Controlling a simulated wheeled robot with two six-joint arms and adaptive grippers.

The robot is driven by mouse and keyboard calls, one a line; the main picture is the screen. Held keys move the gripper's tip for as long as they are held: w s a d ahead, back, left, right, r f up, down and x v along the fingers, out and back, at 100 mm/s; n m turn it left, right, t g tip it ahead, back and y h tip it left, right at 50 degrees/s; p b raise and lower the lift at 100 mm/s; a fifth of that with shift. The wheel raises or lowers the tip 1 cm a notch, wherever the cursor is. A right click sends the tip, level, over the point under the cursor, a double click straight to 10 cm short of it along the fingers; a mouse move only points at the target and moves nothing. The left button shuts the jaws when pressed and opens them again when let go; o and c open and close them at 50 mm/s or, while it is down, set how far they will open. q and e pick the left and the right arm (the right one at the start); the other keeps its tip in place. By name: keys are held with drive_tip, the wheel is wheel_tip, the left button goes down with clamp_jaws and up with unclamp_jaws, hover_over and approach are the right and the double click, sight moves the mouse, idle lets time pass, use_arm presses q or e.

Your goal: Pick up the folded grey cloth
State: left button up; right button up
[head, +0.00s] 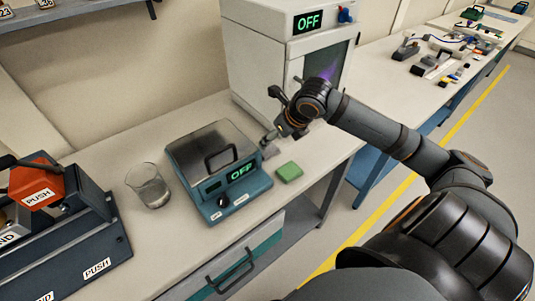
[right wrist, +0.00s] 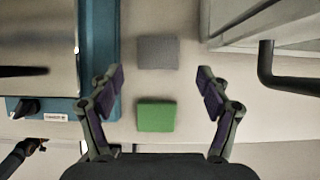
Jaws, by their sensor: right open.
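The folded grey cloth (right wrist: 158,51) is a small flat square on the bench in the right wrist view. In the head view the grey cloth (head: 269,151) shows only in part, below my right gripper (head: 273,116). In the right wrist view my right gripper (right wrist: 159,80) is open and empty. Its fingers stand to either side, with the cloth between and a little beyond their tips in the picture. My left gripper is not in the head view.
A teal hotplate (head: 215,170) reading OFF is left of both. A glass beaker (head: 149,186) stands further left. A white cabinet (head: 270,50) stands behind. The bench's front edge is near.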

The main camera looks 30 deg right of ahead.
sight(268, 148)
drive_tip(key=shift+w+a+f, duration=0.1)
drive_tip(key=shift+w+f, duration=0.2)
drive_tip(key=shift+f, duration=0.2)
drive_tip(key=shift+w+f, duration=0.2)
drive_tip(key=shift+f, duration=0.1)
drive_tip(key=shift+w+f, duration=0.1)
drive_tip(key=shift+f, duration=0.25)
drive_tip(key=shift+w+f, duration=0.1)
drive_tip(key=shift+f, duration=0.1)
drive_tip(key=x, duration=0.5)
drive_tip(key=shift+s+f, duration=0.1)
drive_tip(key=shift+s, duration=0.15)
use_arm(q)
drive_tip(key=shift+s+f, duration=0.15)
use_arm(e)
drive_tip(key=c, duration=0.6)
